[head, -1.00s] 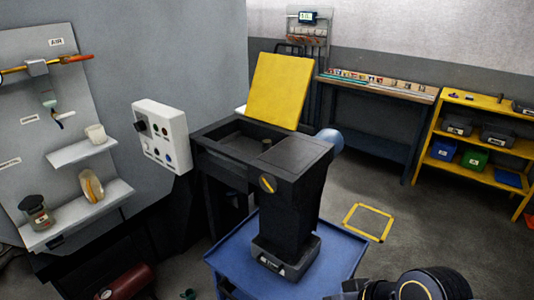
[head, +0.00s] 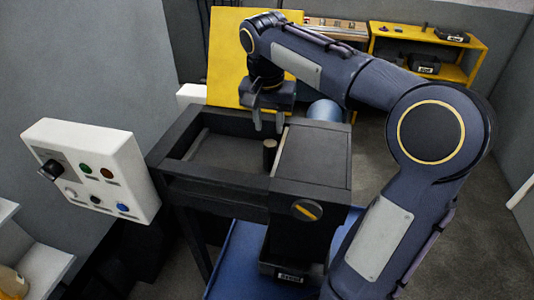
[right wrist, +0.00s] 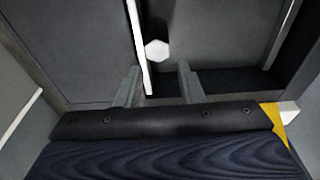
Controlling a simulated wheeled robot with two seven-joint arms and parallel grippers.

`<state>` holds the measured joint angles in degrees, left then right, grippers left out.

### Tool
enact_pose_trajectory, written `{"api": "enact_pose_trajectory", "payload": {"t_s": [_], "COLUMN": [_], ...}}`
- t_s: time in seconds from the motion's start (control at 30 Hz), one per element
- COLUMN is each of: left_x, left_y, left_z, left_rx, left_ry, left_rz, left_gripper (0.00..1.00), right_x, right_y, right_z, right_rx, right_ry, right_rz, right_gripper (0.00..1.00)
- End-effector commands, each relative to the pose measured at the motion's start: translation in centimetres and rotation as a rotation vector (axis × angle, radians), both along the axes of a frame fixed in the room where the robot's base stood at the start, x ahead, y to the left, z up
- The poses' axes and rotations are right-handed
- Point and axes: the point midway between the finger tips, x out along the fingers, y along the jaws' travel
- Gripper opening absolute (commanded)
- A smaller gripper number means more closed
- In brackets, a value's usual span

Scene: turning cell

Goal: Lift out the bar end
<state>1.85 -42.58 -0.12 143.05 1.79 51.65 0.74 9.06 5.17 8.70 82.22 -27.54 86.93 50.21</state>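The bar end (head: 270,153) is a short brownish stub standing upright in the open dark bin (head: 178,176), beside the bin's covered right part. In the right wrist view, a pale hexagonal end (right wrist: 157,50), apparently its top, shows beyond the fingertips and roughly between their lines. My right gripper (head: 268,128) points down over the bin, just above the bar end in the head view. Its two fingers also show apart and empty in the right wrist view (right wrist: 158,76). The exact height gap cannot be told. My left gripper is not in view.
A raised yellow lid (head: 228,60) stands behind the bin. A white control box (head: 95,165) with buttons is at the left. A dark block with a yellow-marked knob (head: 307,210) is at the front. A yellow shelf (head: 455,73) stands at the back right.

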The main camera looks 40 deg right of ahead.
Motion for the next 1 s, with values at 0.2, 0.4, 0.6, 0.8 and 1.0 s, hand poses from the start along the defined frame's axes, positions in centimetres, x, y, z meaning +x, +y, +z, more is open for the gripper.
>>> {"api": "enact_pose_trajectory", "payload": {"t_s": [0.2,0.4,0.6,0.8,1.0], "left_x": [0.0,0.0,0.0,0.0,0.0], "left_y": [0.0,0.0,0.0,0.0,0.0], "left_z": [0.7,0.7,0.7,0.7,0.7], "left_rx": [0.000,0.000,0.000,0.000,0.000], "left_ry": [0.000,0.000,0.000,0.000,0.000], "left_rz": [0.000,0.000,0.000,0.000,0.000], "left_gripper": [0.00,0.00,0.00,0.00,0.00], "right_x": [-0.6,-0.3,-0.2,-0.2,-0.2], "right_y": [0.3,0.0,0.0,0.0,0.0], "right_z": [-3.1,-5.0,-5.1,-5.1,-5.1], "right_rx": [0.001,0.001,0.002,0.002,0.002], "right_ry": [0.004,0.000,-0.001,-0.002,-0.002], "right_rz": [0.001,0.001,0.002,0.002,0.002], "right_gripper": [0.35,0.35,0.35,0.11,0.00]}}
